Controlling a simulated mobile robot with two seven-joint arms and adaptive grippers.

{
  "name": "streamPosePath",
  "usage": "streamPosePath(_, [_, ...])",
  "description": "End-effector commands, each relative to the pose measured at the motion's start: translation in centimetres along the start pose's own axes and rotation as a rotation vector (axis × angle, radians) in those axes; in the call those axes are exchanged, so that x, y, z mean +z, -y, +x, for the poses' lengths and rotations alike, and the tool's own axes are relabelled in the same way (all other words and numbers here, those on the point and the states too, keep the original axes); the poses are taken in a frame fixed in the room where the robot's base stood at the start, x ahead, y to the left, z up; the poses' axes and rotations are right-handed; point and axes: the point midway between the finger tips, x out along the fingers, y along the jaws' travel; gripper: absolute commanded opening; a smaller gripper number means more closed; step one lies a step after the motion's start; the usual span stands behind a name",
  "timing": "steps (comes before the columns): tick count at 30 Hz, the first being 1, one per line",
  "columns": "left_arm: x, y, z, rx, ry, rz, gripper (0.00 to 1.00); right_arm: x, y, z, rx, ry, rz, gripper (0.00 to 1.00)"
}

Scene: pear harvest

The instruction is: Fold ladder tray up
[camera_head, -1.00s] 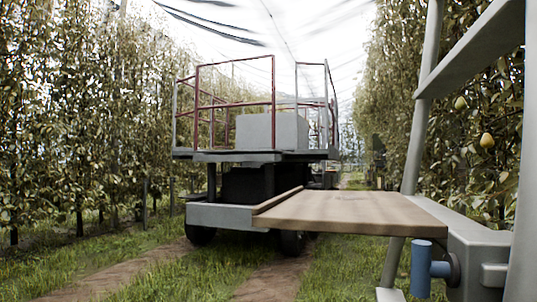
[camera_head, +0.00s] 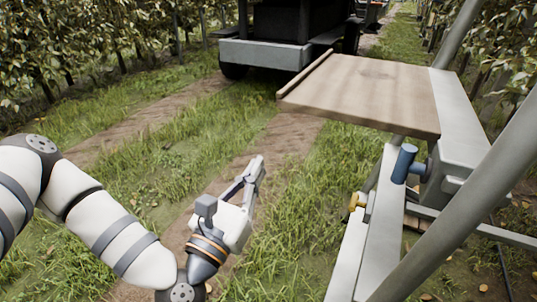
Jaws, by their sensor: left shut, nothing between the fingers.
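The ladder tray (camera_head: 365,92) is a flat wooden board with a raised lip on its far left edge. It sticks out level to the left from the grey ladder (camera_head: 460,205). A blue cylindrical handle (camera_head: 404,164) is on the ladder frame just below the tray's near right corner. My left gripper (camera_head: 256,172) is below and left of the tray, over the grass, pointing up and away. Its fingers are together and empty, apart from the tray and the handle. My right gripper is not in view.
A wheeled platform vehicle (camera_head: 270,53) stands on the track behind the tray. A yellow part (camera_head: 356,201) sits on the ladder below the blue handle. Grass and dirt ruts lie open left of the ladder, with tree rows on both sides.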

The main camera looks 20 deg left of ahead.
Motion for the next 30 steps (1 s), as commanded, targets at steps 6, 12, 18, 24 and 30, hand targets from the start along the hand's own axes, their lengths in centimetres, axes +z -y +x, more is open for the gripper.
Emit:
streamPosePath(6, [0.2,0.2,4.2,-0.003,0.002,0.004,0.0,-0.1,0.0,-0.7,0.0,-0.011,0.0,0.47])
streamPosePath(12, [0.1,0.2,8.6,-0.003,-0.001,0.005,0.0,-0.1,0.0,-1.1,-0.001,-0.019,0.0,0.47])
streamPosePath(18, [3.0,0.2,10.2,-0.005,0.001,0.003,0.0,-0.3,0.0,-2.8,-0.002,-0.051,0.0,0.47])
streamPosePath(24, [3.8,0.2,10.4,-0.006,-0.007,0.003,0.0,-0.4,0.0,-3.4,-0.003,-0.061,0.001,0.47])
streamPosePath(30, [3.6,0.2,10.3,-0.006,-0.01,0.004,0.0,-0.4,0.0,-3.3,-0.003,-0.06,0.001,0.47])
